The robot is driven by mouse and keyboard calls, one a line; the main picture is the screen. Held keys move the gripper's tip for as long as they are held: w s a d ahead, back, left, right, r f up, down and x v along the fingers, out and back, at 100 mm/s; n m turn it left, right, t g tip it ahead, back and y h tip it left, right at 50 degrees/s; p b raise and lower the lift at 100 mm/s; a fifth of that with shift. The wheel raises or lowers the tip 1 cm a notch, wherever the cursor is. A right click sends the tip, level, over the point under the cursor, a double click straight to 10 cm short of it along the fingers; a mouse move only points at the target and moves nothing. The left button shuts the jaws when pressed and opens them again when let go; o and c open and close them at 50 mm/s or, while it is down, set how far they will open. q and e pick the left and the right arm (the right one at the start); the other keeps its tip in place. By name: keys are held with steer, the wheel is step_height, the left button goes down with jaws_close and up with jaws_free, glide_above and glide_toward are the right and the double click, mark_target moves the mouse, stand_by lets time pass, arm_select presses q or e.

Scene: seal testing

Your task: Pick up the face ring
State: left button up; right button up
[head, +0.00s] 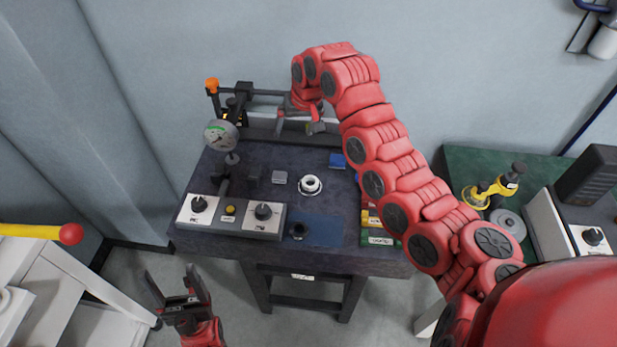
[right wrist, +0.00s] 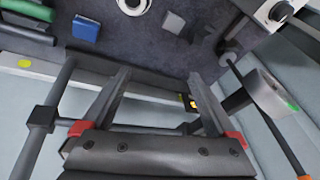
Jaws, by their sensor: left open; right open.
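A white ring-shaped part (head: 310,185) with a dark centre stands on the dark bench top (head: 330,259); its edge also shows at the top of the right wrist view (right wrist: 133,5). A small black ring-like part (head: 298,231) sits nearer the bench's front. I cannot tell for sure which is the face ring. My right gripper (head: 305,118) is at the back of the bench by the dark rail, behind the white part. Its fingers are apart with nothing held between them in the right wrist view (right wrist: 160,92). My left gripper (head: 174,286) is open and empty, over the floor before the bench.
A dial gauge (head: 221,135) on a post and a control panel (head: 232,216) with knobs stand at the bench's left. A grey block (head: 280,177) and blue block (head: 338,160) lie near the white part. Coloured labelled boxes (head: 378,239) line the right side, under my right arm.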

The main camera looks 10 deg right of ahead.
steer(key=s+d+g+h, duration=0.2)
steer(key=s, duration=0.2)
glide_toward(310, 185)
steer(key=shift+w+a+f+b, duration=0.1)
steer(key=shift+w+a+b, duration=0.15)
steer(key=shift+b, duration=0.05)
steer(key=shift+w+f, duration=0.1)
steer(key=shift+f, duration=0.4)
steer(key=shift+d+f+p, duration=0.1)
steer(key=shift+f+p, duration=0.05)
steer(key=shift+p, duration=0.2)
steer(key=f+p, duration=0.1)
steer(key=f, duration=0.1)
steer(key=f+p, duration=0.1)
steer(key=f, duration=0.1)
steer(key=shift+w+d+f, duration=0.1)
steer(key=shift+d+f, duration=0.15)
steer(key=shift+w+f, duration=0.1)
steer(key=shift+f, duration=0.15)
jaws_close()
